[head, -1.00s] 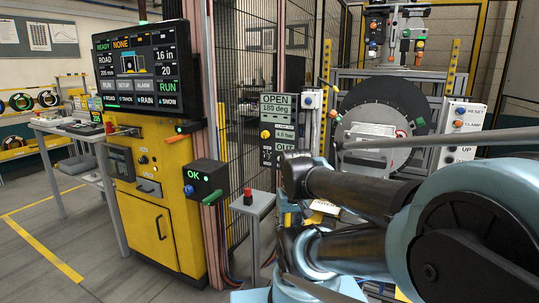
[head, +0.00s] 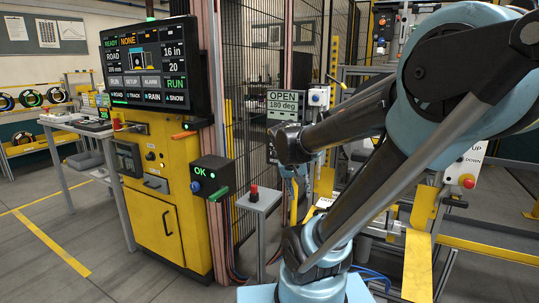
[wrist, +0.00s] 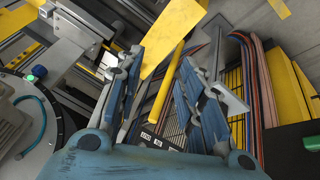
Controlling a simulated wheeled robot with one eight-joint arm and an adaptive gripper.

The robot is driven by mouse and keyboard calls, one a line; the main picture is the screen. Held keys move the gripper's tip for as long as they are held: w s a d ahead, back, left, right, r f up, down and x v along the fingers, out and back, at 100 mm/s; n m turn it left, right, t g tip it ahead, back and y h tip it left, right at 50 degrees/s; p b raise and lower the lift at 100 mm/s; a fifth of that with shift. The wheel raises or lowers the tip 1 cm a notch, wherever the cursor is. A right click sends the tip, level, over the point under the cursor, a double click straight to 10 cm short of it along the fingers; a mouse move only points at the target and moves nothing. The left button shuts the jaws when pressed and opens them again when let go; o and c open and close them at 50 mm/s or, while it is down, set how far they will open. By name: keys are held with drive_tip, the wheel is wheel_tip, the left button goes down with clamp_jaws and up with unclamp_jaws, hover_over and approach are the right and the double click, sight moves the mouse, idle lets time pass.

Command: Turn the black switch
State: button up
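A small dark round knob (head: 150,156) sits on the front of the yellow control cabinet (head: 160,215); I cannot tell whether it is the black switch. The panel reading OPEN and 180 deg (head: 288,104) stands behind my arm, which hides its lower part. A small dark panel with lettering (wrist: 160,140) shows near the finger bases.
A grey stand (head: 259,202) with a red button is left of my arm. A black box reading OK (head: 209,174) is on the cabinet's side. Yellow rails (head: 480,248) and a mesh fence (head: 250,75) are close by. Floor at the front left is clear.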

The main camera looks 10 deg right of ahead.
drive_tip(key=w+a+r+m+t+h, duration=0.1)
drive_tip(key=w+r+m+t+h, duration=0.15)
drive_tip(key=w, duration=0.85)
drive_tip(key=m+t+h, duration=0.2)
drive_tip(key=t, duration=0.3)
approach(271, 151)
drive_tip(key=x, duration=0.8)
drive_tip(key=shift+s+d+f, duration=0.1)
clamp_jaws()
